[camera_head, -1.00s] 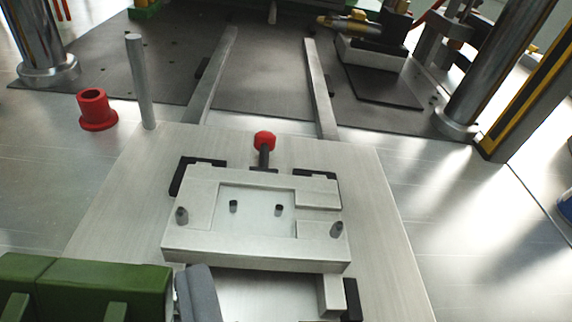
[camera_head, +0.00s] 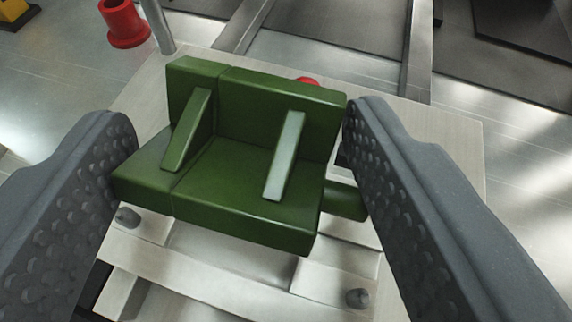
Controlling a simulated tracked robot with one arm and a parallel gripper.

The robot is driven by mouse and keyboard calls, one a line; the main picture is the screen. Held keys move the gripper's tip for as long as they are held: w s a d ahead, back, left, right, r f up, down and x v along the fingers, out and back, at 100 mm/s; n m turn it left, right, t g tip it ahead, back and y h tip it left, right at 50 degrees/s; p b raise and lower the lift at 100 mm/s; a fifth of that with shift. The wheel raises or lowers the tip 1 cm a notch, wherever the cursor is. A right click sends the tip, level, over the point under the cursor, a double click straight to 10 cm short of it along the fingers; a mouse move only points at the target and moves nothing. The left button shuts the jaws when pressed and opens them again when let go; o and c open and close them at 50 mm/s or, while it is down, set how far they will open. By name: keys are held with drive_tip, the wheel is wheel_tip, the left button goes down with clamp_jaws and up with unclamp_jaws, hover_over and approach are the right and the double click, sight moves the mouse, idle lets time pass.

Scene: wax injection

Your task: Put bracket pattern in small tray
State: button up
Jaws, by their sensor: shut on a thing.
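The green bracket pattern (camera_head: 262,175), with a flat base, an upright back wall and two ribs, fills the middle of the view. My gripper (camera_head: 241,140) is shut on it, with one dark grey finger at its left end and the other at its right end. It is in front of the silver mould (camera_head: 320,278), whose pins show below it. I cannot tell whether the pattern touches the mould. It hides much of the mould. The small tray is not in view.
The mould sits on a pale metal plate (camera_head: 447,140). A red knob (camera_head: 307,80) is partly hidden behind the pattern. A red flanged bush (camera_head: 124,24) and a metal post (camera_head: 158,25) stand at the upper left. Two rails run away at the back.

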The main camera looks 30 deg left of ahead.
sight(251, 245)
wheel_tip(251, 245, down, 2)
drive_tip(key=shift+f+b, duration=0.1)
drive_tip(key=shift+b, duration=0.2)
drive_tip(key=shift+s+f+p, duration=0.1)
drive_tip(key=shift+f+p, duration=0.4)
drive_tip(key=shift+f, duration=0.1)
drive_tip(key=o, duration=1)
drive_tip(key=shift+c, duration=0.2)
drive_tip(key=shift+f+b, duration=0.25)
drive_tip(key=shift+b, duration=0.5)
drive_tip(key=p+v, duration=0.3)
drive_tip(key=v, duration=1.1)
drive_tip(key=shift+r, duration=0.1)
